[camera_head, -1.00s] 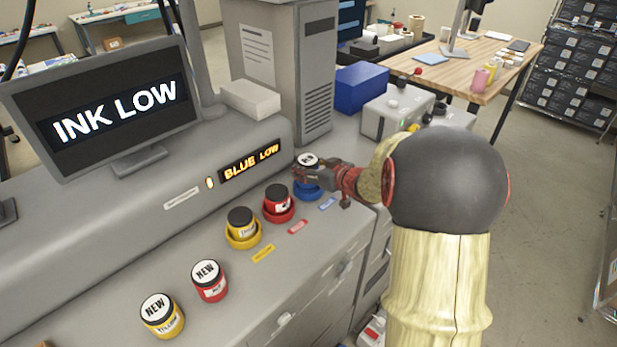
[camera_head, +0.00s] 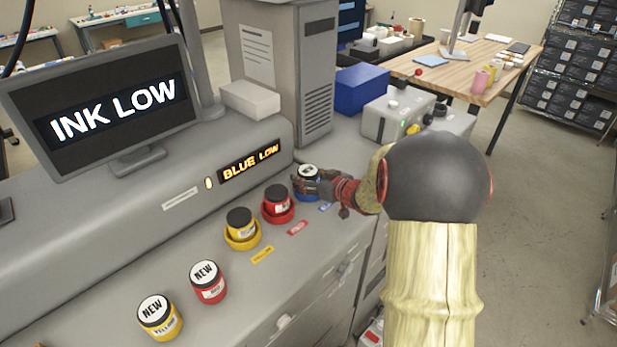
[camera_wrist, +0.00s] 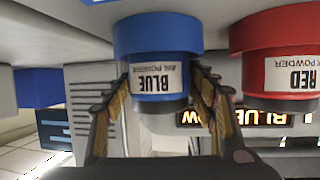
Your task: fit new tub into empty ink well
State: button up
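A blue ink tub (camera_head: 308,172) with a black lid and white top label stands at the far end of the row of wells. In the wrist view, upside down, its "BLUE" label (camera_wrist: 155,79) shows below the wider blue well ring (camera_wrist: 158,35). The tub looks upright, with its lower part inside the ring; whether it is fully seated cannot be told. My gripper (camera_head: 306,186) is around it. In the wrist view, the fingers of my gripper (camera_wrist: 160,72) press close on both sides of the tub. In the head view the gripper hides most of the blue well.
A red tub (camera_head: 277,194) and a yellow tub (camera_head: 240,218) sit in neighbouring wells. New red (camera_head: 208,284) and yellow (camera_head: 160,318) tubs stand on the counter nearer. A display reads "BLUE LOW" (camera_head: 250,163); the monitor (camera_head: 110,110) reads "INK LOW". A grey control box (camera_head: 396,116) stands behind.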

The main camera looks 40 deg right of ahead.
jog(key=shift+o, duration=1.3)
jog(key=shift+r, duration=0.3)
jog(key=shift+s+r, duration=0.25)
jog(key=shift+r, duration=0.05)
jog(key=p+v, duration=0.3)
jog(key=v, duration=0.8)
jog(key=s+a+r+m+g+h, duration=0.25)
jog(key=a+r+h, duration=0.35)
jog(key=r, duration=0.5)
jog(key=s+a+f+n+g+y, duration=0.1)
jog(key=s+a+g+y, duration=0.1)
jog(key=s+a, duration=0.6)
jog(key=s+a+f+n+g+y, duration=0.1)
jog(key=s+a+g+y, duration=0.2)
jog(key=s+a, duration=0.5)
jog(key=a+y, duration=0.1)
jog(key=a, duration=0.5)
jog(key=shift+s+a+n, duration=0.3)
jog(key=shift+s+n, duration=0.05)
jog(key=shift+s, duration=0.05)
